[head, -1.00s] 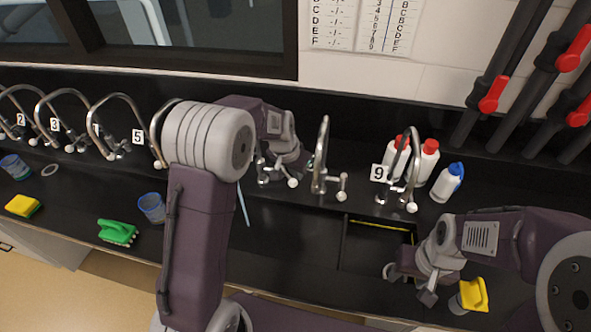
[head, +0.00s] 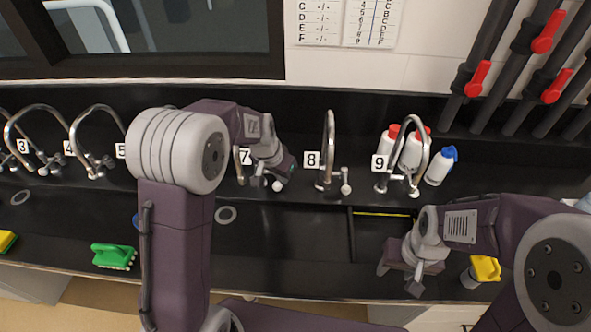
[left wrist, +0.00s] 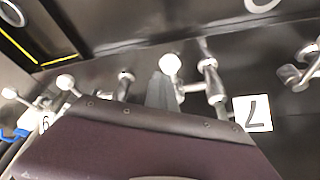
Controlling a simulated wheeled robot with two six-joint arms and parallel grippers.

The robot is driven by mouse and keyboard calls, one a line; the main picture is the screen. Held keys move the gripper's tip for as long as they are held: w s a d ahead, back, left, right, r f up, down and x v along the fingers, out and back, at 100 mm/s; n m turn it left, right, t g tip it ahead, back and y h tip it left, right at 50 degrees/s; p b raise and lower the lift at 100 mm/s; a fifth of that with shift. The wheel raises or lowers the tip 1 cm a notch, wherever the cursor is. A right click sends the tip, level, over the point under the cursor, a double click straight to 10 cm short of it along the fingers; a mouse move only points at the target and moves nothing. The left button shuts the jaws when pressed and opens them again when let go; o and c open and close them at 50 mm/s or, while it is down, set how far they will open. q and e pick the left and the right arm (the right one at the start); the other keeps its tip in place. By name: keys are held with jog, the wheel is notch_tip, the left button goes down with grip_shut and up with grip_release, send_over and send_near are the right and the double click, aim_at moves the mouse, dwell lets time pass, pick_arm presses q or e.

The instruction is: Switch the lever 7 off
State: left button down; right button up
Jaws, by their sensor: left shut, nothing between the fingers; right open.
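Tap 7 stands in the row behind the counter, with its label 7 (head: 245,157) beside it; the arm hides part of the tap. The lever's white ball knob (head: 277,186) shows just below my left gripper (head: 284,172). In the left wrist view, the knob (left wrist: 171,64) is right beside the tip of my shut, empty left gripper (left wrist: 160,92), and label 7 (left wrist: 253,113) is to the right. I cannot tell whether finger and lever touch. My right gripper (head: 398,279) is open over the counter near the sink.
Tap 8 (head: 329,150) and tap 9 (head: 420,150) stand to the right, with bottles (head: 440,166) behind tap 9. A yellow-topped item (head: 485,268) is near my right gripper. A green brush (head: 113,256) lies at left. The counter between holds a sink.

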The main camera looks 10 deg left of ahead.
pick_arm(q)
jog(key=shift+d, duration=0.1)
jog(key=shift+s, duration=0.1)
dwell(0.5)
jog(key=v, duration=0.7)
jog(key=shift+r, duration=0.2)
